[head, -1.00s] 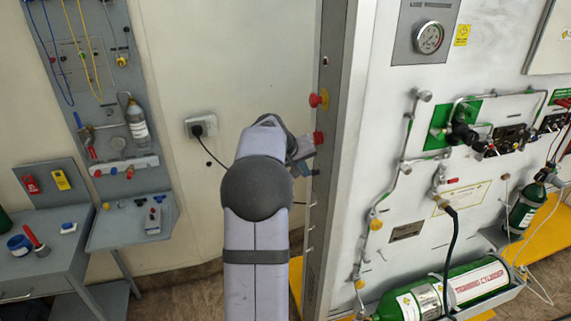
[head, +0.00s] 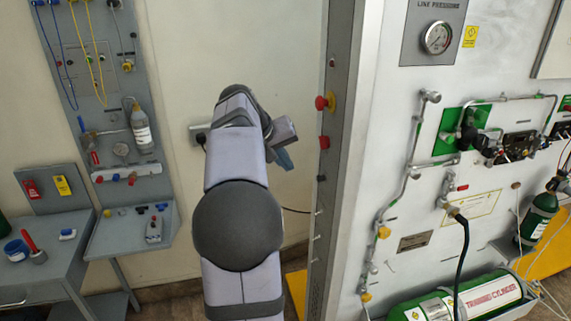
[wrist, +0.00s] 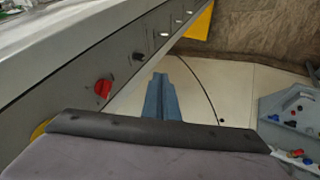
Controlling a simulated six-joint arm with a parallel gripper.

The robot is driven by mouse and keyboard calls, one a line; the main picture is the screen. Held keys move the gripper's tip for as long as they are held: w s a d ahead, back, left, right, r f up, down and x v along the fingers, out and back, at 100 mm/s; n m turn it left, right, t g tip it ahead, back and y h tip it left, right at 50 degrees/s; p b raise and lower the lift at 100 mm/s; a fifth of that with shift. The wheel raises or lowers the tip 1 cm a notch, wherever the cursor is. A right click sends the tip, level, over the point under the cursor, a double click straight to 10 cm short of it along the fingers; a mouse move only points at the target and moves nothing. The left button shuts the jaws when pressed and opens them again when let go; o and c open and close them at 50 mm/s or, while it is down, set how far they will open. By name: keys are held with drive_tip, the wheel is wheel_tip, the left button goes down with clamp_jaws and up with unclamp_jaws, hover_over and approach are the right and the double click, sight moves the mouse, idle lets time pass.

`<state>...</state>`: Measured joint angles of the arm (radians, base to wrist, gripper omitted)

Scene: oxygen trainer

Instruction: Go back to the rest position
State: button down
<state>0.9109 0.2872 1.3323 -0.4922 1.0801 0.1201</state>
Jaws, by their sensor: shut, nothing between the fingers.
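My gripper (head: 285,160) is beside the grey panel edge, to the left of it in the head view, with a gap between. In the wrist view its blue fingers (wrist: 160,98) lie together with nothing between them. The red knob (head: 324,142) on the panel edge is clear of the fingers. It also shows in the wrist view (wrist: 103,88), left of the fingers. My arm rises from the bottom of the head view and bends right at the wrist.
A red emergency button with a yellow collar (head: 325,103) sticks out above the knob. The training panel (head: 480,60) with pipes and a green cylinder (head: 465,300) stands at right. A grey side table (head: 125,235) and tool board stand at left.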

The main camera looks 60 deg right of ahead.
drive_tip(key=shift+d, duration=0.1)
idle(0.3)
drive_tip(key=a+f+n+t+y, duration=0.15)
drive_tip(key=a+f+y, duration=0.35)
drive_tip(key=a+f, duration=1.3)
drive_tip(key=a+f+n, duration=0.2)
drive_tip(key=a+n, duration=0.1)
drive_tip(key=a, duration=0.7)
drive_tip(key=s+a+f+n+y, duration=0.1)
drive_tip(key=a+f+n, duration=0.1)
drive_tip(key=a, duration=0.8)
drive_tip(key=s+a+f+n+y, duration=0.1)
drive_tip(key=a+f+n, duration=0.2)
drive_tip(key=a, duration=0.7)
drive_tip(key=shift+s+a+n+g, duration=0.15)
drive_tip(key=shift+a+n+g, duration=0.1)
drive_tip(key=shift+n+g, duration=0.1)
